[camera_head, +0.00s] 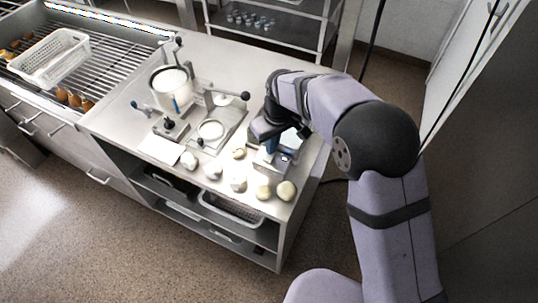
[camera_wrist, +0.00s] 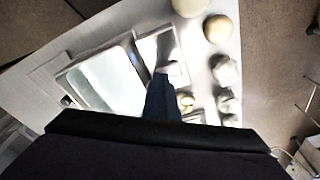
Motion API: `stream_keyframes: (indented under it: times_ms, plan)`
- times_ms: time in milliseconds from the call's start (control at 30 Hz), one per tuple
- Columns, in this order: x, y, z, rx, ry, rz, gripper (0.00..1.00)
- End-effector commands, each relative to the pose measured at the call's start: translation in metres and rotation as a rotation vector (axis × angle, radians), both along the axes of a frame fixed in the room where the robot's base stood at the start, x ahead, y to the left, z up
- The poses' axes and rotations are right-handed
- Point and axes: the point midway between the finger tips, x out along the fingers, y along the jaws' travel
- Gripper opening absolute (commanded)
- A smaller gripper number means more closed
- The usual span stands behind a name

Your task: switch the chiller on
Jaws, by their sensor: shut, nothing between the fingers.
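A low metal unit, which I take to be the chiller (camera_head: 281,162), sits at the right end of the steel counter, partly hidden under my gripper. In the wrist view the chiller (camera_wrist: 110,82) shows a pale, shallow recessed top and a lighter panel beside it. A small pale part (camera_wrist: 174,69) on that panel, possibly a switch, lies close to my fingertips. My gripper (camera_head: 271,146) is shut and empty, pointing down over the chiller. In the wrist view the dark blue fingers (camera_wrist: 162,92) overlap the panel; I cannot tell whether they touch it. The switch's setting is unclear.
Several pale round pieces (camera_head: 286,190) lie along the counter's front edge beside the chiller. A clear pot (camera_head: 172,88) and a stand with black-knobbed levers (camera_head: 245,96) stand to the left. A white perforated basket (camera_head: 48,58) rests on the far-left rack.

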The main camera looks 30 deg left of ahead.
Motion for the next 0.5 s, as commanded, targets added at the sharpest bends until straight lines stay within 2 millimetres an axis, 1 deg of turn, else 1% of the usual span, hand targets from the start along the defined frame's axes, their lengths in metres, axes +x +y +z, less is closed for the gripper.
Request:
stream_keyframes:
  times_ms: [167,500]
  plan:
    - [-0.001,-0.001,0.006,-0.003,0.004,0.000,0.00]
    - [-0.001,0.000,0.031,-0.002,0.002,0.000,0.00]
